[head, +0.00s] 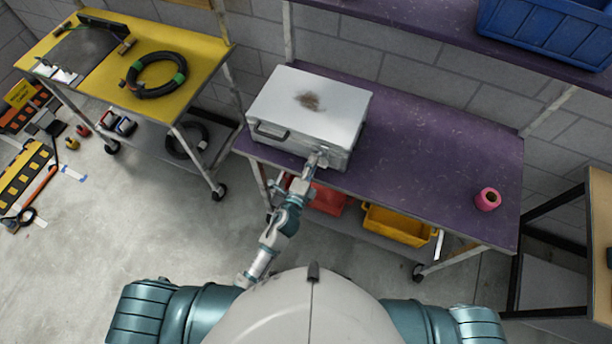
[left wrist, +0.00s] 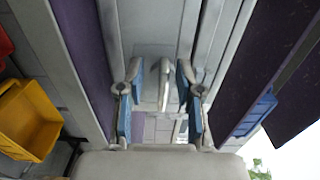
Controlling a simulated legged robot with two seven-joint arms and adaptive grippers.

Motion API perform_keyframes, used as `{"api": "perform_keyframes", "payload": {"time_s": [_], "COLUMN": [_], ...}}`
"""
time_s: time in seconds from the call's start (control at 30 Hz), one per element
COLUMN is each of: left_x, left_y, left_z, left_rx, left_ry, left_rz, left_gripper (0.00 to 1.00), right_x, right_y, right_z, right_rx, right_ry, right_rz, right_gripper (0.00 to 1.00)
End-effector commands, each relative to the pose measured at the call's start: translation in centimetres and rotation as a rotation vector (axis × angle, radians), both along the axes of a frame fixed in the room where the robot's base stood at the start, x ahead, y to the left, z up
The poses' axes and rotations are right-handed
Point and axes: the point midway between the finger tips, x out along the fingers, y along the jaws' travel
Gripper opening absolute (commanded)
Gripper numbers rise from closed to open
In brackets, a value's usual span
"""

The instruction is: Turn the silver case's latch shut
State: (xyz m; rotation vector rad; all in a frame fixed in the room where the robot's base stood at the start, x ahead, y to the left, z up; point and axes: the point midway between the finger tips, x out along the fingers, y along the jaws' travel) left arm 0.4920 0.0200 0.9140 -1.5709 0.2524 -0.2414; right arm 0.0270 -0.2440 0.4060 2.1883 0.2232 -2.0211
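The silver case (head: 310,107) sits with its lid down on the purple cart top (head: 440,160), near the front edge. The case's front also shows in the left wrist view (left wrist: 150,22). My left gripper (head: 318,160) is at the right part of the case's front face and covers the latch in the head view. In the left wrist view its two blue-padded fingers (left wrist: 161,76) stand apart, one on each side of the pale upright latch (left wrist: 165,82). Gaps show between latch and fingers; contact at the tips is unclear. My right gripper is out of view.
A pink tape roll (head: 487,199) lies at the cart's right. A yellow bin (head: 398,226) and a red bin (head: 328,200) are on the lower shelf. A blue crate (head: 545,30) is on the upper shelf. A yellow cart (head: 190,45) stands left.

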Motion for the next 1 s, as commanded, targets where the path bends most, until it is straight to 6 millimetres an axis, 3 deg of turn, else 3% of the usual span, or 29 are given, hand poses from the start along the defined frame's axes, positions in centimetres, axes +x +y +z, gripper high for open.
{"api": "perform_keyframes", "payload": {"time_s": [0.3, 0.43, 0.63, 1.0], "left_x": [-6.7, -8.7, -10.0, -10.0], "left_y": [2.1, 2.7, 3.2, 3.2], "left_z": [-0.2, -0.3, -0.2, -0.2], "left_rx": [0.000, -0.001, 0.001, 0.001], "left_ry": [0.005, 0.007, 0.005, 0.004], "left_rz": [0.000, 0.000, 0.000, 0.000], "left_gripper": [0.35, 0.35, 0.35, 0.35], "right_x": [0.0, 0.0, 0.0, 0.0], "right_y": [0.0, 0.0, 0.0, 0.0], "right_z": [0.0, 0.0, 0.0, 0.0], "right_rx": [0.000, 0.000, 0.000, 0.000], "right_ry": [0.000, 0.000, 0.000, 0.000], "right_rz": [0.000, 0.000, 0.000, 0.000], "right_gripper": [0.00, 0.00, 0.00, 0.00]}}
